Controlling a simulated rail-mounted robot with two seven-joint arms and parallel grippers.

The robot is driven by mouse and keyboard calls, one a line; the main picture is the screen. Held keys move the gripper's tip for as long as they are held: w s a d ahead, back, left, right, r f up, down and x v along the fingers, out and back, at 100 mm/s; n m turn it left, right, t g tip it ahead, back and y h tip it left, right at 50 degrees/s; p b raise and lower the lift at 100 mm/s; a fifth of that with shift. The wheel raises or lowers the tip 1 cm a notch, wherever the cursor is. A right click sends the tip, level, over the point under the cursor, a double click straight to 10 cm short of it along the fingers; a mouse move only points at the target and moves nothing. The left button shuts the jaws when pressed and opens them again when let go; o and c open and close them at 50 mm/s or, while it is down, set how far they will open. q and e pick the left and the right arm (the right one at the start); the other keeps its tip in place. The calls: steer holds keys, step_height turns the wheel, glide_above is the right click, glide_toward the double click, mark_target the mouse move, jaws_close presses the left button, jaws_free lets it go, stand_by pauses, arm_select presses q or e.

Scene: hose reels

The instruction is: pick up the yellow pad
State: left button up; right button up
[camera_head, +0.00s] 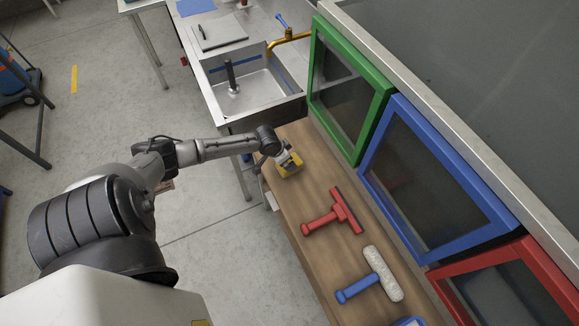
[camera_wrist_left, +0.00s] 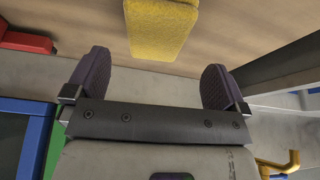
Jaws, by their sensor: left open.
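My left gripper (camera_head: 283,157) is close to the pad in the head view. My right gripper is in neither view.
A red squeegee (camera_head: 336,212) and a blue-handled roller (camera_head: 377,279) lie nearer on the bench (camera_head: 312,255). Green (camera_head: 384,98), blue (camera_head: 450,185) and red (camera_head: 525,275) framed windows stand along its right side. A metal sink (camera_head: 255,92) with a brass tap adjoins the far end.

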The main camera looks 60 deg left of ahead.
arm_select(q)
steer(key=shift+s+d+b+x, duration=0.15)
steer(key=shift+b+x, duration=0.05)
steer(key=shift+x, duration=1.15)
steer(key=shift+s+d+b+x, duration=0.1)
steer(key=shift+d+b+x, duration=0.05)
steer(key=shift+x, duration=1.25)
steer(key=shift+w+f, duration=0.2)
steer(key=shift+f, duration=0.35)
steer(key=c, duration=1)
